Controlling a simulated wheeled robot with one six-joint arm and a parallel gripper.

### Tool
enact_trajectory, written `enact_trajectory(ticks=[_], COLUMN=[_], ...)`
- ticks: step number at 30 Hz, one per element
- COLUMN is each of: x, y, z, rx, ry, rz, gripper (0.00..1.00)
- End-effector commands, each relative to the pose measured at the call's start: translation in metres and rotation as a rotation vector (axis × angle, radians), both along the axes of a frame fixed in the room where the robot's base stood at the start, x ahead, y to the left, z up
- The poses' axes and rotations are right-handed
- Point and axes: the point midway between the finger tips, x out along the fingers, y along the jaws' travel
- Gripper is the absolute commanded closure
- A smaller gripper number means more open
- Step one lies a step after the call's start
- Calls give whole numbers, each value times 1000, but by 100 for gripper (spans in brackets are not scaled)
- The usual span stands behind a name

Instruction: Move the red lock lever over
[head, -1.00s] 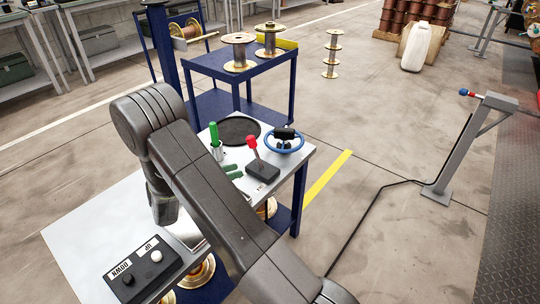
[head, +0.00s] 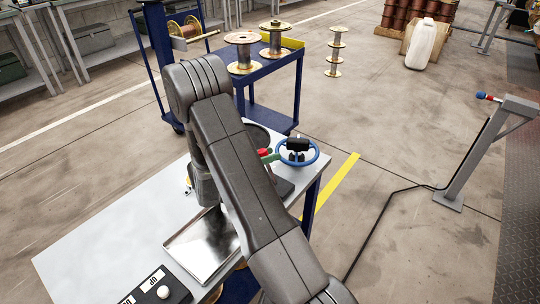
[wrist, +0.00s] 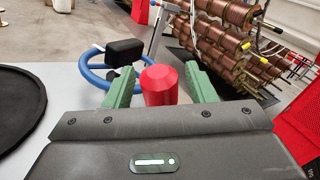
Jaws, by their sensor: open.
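The red lock lever's knob (wrist: 160,86) stands between the two green fingers of my open gripper (wrist: 159,82) in the wrist view. A gap shows on its left; I cannot tell whether the right finger touches it. In the head view a bit of the red knob (head: 263,153) shows beside my arm, with a green fingertip (head: 271,158) next to it. The lever's dark base (head: 285,186) is partly hidden by my arm, and its shaft is hidden.
A blue handwheel (head: 298,152) with a black hub stands just beyond the lever. A round black plate (wrist: 18,105) lies to the left in the wrist view. A metal tray (head: 203,246) and a button box (head: 155,290) are on the near bench. A blue cart (head: 268,68) stands behind.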

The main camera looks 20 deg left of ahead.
Motion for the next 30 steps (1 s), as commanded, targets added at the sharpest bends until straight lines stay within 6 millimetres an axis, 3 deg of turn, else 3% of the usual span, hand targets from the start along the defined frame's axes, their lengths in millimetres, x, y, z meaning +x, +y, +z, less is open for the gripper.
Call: enact_trajectory(ticks=[12, 20, 30], x=[6, 6, 5], y=[-7, -6, -9], z=[0, 0, 1], rx=[0, 0, 26], ry=[0, 0, -8], rz=[1, 1, 2], gripper=[49, 99, 100])
